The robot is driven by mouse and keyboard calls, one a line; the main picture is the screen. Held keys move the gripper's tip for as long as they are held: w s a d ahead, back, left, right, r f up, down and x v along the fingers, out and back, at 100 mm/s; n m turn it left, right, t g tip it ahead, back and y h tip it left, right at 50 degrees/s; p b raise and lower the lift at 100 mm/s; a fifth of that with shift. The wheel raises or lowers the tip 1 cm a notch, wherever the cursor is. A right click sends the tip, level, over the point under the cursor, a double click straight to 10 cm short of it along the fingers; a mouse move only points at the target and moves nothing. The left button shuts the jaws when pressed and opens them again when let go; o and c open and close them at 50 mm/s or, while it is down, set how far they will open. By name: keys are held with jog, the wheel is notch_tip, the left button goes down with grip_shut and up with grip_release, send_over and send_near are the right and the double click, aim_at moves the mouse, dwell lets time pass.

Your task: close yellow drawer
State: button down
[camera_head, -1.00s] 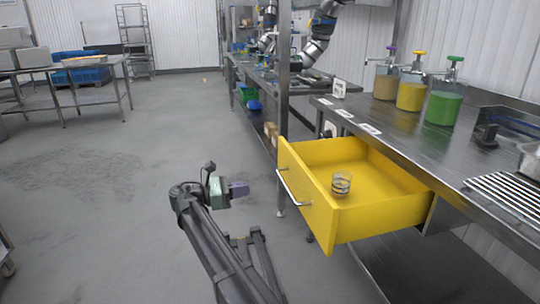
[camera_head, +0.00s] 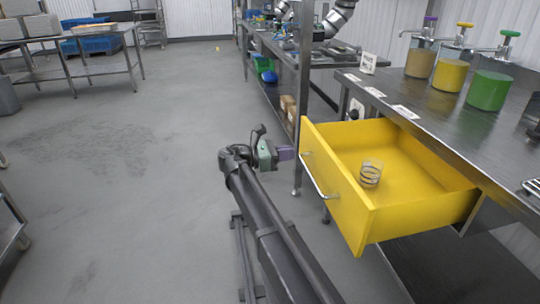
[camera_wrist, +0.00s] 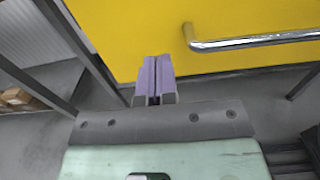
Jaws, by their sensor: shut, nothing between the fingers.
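The yellow drawer (camera_head: 345,205) stands pulled out from under the steel counter in the head view, with a clear glass with dark bands (camera_head: 370,174) inside it. Its front panel fills the top of the wrist view (camera_wrist: 240,60). A silver bar handle (camera_head: 318,178) runs across the front; in the wrist view the handle (camera_wrist: 255,41) lies to the right of my fingers. My gripper (camera_head: 285,154) is shut and empty, with purple fingers pointing at the drawer front near its far end. The fingertips (camera_wrist: 155,65) appear close to the panel; I cannot tell whether they touch.
The steel counter (camera_head: 440,125) holds several pump dispensers, including a green one (camera_head: 489,90) and a yellow one (camera_head: 450,75). A steel post (camera_head: 303,90) rises beyond the drawer. The grey floor (camera_head: 130,190) to the left is clear.

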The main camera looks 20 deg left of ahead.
aim_at(308, 150)
jog(key=shift+x, duration=2.1)
jog(key=shift+w, duration=0.1)
